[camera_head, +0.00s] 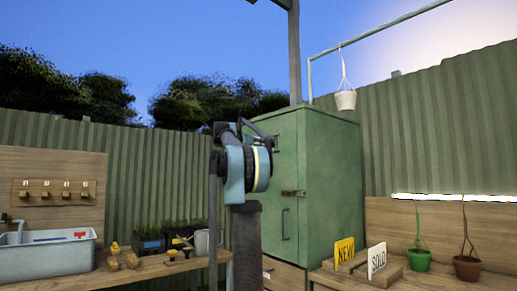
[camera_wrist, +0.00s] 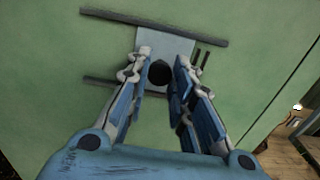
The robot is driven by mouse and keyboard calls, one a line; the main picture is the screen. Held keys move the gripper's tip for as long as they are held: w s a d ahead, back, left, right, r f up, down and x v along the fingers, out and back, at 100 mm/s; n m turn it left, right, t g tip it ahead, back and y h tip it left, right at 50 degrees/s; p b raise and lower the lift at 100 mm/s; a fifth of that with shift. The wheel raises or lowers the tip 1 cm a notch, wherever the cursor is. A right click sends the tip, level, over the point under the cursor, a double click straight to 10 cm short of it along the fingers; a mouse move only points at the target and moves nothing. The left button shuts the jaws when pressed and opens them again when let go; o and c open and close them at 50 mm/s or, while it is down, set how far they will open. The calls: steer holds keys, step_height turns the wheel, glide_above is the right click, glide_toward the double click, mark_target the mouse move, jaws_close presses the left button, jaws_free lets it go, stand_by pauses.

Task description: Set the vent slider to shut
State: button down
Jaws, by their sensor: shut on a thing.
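The vent slider is a pale grey plate (camera_wrist: 160,42) with a round dark knob (camera_wrist: 159,74), seen in the wrist view on the green cabinet face. The plate lies between two dark rails, one above (camera_wrist: 168,27) and one below (camera_wrist: 100,81). Short dark slots (camera_wrist: 202,58) show just right of the plate. My gripper (camera_wrist: 162,58) has its two fingers on either side of the knob, shut on it. In the head view my arm stands in front of the green cabinet (camera_head: 330,180) and hides the slider and my fingers.
The cabinet door has a latch (camera_head: 292,193) and a handle (camera_head: 285,224). A bench with a blue-grey tub (camera_head: 45,270) is at left. A white pot (camera_head: 345,100) hangs above.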

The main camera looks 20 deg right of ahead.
mark_target(274, 143)
steer(key=shift+s+d, duration=0.3)
steer(key=shift+s, duration=0.5)
steer(key=shift+s+d, duration=0.3)
steer(key=shift+s, duration=0.5)
steer(key=c, duration=1.4)
jaws_free()
steer(key=shift+s, duration=0.1)
steer(key=v, duration=1.2)
